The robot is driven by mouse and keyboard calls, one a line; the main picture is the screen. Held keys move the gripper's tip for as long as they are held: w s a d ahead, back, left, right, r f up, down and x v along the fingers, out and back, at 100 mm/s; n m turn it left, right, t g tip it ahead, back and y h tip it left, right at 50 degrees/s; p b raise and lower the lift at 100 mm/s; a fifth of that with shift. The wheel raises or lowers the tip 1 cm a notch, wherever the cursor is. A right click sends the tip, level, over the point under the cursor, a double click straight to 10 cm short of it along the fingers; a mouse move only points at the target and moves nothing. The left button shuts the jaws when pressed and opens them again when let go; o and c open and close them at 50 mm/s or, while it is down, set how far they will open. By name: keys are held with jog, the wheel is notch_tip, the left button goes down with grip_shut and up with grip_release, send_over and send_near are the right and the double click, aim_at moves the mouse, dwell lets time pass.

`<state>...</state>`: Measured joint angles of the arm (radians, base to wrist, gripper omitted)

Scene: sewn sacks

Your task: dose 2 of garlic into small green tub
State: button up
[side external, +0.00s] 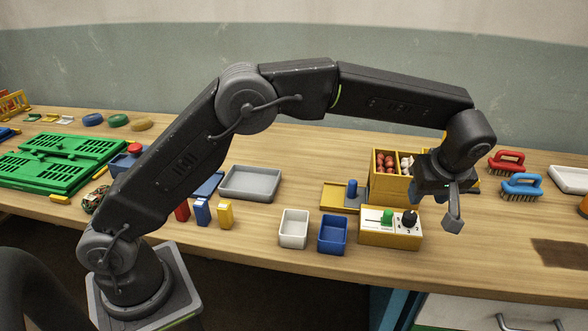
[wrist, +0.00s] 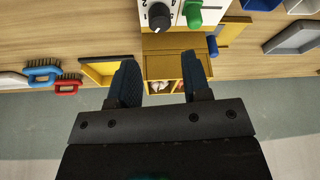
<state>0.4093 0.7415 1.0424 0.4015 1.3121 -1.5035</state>
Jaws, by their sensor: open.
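My gripper (side external: 433,207) is open and empty, pointing down above the area right of the control box; its fingers also show in the wrist view (wrist: 160,58). The yellow bin (side external: 383,184) holds red bulbs (side external: 386,162) and white garlic (side external: 406,163) in separate compartments, partly hidden by my gripper. The yellow control box (side external: 377,239) in front has a black numbered knob (side external: 409,219) and a green slider (side external: 387,216). I cannot tell the knob's setting. A blue-knobbed handle (side external: 352,188) stands left of the bin. A white tub (side external: 293,229) and a blue tub (side external: 332,235) stand empty; no small green tub shows.
A grey tray (side external: 250,183) and red, blue and yellow blocks (side external: 203,212) lie left. Flat green crates (side external: 60,165) are farther left. Red (side external: 506,157) and blue (side external: 521,183) brushes and a white tray (side external: 570,180) are right. Clear table lies right of the control box.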

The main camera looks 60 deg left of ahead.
jog(key=w+v, duration=0.1)
jog(key=v, duration=0.2)
jog(key=n+t+h, duration=0.4)
jog(key=n+h, duration=0.6)
jog(key=n, duration=0.6)
send_near(411, 214)
jog(key=x, duration=1)
jog(key=shift+s, duration=0.1)
jog(key=shift+r+n+t+y, duration=0.2)
jog(key=shift+n+t+y, duration=0.1)
jog(key=shift+n+y, duration=0.4)
jog(key=shift+n, duration=0.1)
jog(key=v, duration=1.4)
jog(key=s+r+m, duration=0.3)
jog(key=s+m, duration=0.6)
jog(key=m, duration=0.1)
jog(key=s+a+r+m+g+y, duration=0.1)
jog(key=s+r+m, duration=0.3)
jog(key=s+m, duration=0.5)
jog(key=shift+s+m, duration=0.25)
jog(key=shift+m, duration=0.85)
